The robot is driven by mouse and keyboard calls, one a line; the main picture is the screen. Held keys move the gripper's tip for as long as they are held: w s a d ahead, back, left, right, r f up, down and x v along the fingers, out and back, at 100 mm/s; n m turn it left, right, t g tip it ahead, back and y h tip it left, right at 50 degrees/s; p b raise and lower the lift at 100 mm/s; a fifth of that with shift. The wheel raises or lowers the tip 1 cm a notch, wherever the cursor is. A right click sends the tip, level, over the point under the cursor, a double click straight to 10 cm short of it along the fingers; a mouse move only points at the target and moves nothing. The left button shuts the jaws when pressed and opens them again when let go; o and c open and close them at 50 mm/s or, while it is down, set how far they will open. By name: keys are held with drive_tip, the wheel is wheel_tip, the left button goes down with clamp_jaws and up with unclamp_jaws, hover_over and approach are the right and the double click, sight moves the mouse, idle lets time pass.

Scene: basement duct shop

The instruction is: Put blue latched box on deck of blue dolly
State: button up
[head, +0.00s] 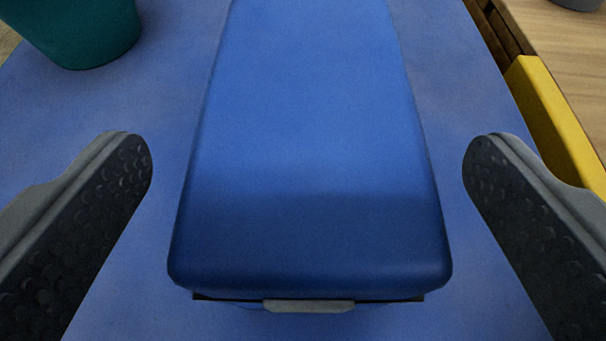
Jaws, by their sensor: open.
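The blue latched box (308,150) fills the middle of the head view, its long top running away from me. A grey latch (308,306) shows at its near end. The box rests on a blue flat surface (460,90); I cannot tell whether this is the deck of the blue dolly. My gripper (308,165) is open, with one dark padded finger on each side of the box. Gaps show between both fingers and the box sides. The far end of the box is cut off by the top of the view.
A dark green tub or pot (80,30) stands on the blue surface at the upper left. A yellow block or bar (555,120) lies along the right edge, beside a wooden surface (560,40). Part of a grey object (577,3) shows at the top right corner.

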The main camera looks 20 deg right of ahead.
drive_tip(key=p+v, duration=0.2)
drive_tip(key=v, duration=0.6)
drive_tip(key=shift+s, duration=0.2)
